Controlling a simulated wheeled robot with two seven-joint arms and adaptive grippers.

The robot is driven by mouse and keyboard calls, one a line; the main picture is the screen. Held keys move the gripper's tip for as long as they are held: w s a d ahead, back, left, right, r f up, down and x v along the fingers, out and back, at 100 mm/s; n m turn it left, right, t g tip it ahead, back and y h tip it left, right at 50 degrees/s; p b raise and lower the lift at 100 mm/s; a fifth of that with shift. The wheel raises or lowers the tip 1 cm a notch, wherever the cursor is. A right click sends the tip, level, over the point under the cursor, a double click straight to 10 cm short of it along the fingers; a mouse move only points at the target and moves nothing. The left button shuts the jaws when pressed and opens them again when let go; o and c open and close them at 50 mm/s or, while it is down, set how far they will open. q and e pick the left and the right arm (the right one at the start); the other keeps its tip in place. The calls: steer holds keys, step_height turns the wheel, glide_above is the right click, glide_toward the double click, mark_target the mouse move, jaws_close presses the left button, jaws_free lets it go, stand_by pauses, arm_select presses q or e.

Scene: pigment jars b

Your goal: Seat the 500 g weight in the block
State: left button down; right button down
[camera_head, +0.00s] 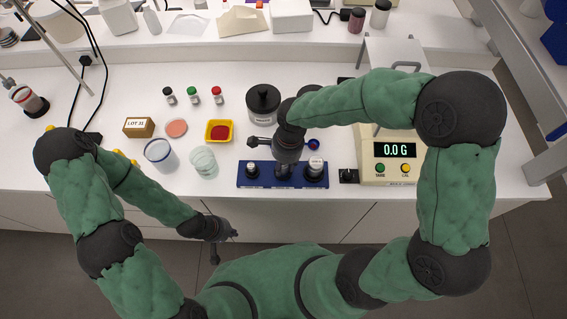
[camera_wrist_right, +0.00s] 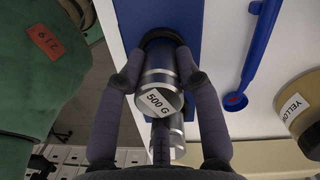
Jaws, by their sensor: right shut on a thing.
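The 500 g weight (camera_wrist_right: 158,100) is a shiny metal cylinder with a white "500 G" label on its end, in the right wrist view. My right gripper (camera_head: 285,165) is shut on it, with one finger on each side (camera_wrist_right: 160,82). The dark blue block (camera_head: 284,184) lies under this gripper near the table's front edge. It also shows in the wrist view (camera_wrist_right: 183,20) behind the weight. I cannot tell how deep the weight sits in it. A small weight (camera_head: 250,168) and a larger one (camera_head: 315,170) stand at its ends. My left gripper (camera_head: 224,246) is open and empty before the table.
A balance (camera_head: 389,160) reading 0.0 G stands right of the block. A blue spoon (camera_head: 314,144) lies behind the block, and a black-lidded jar (camera_head: 262,98) stands further back.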

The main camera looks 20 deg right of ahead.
steer(key=shift+f+b, duration=0.45)
steer(key=shift+f, duration=0.1)
steer(key=c, duration=0.8)
jaws_free()
steer(key=shift+o, duration=0.2)
steer(key=r, duration=0.4)
steer(key=d+r, duration=0.1)
steer(key=r, duration=0.7)
steer(key=shift+w+d, duration=0.1)
steer(key=shift+d, duration=0.05)
steer(key=shift+f, duration=0.1)
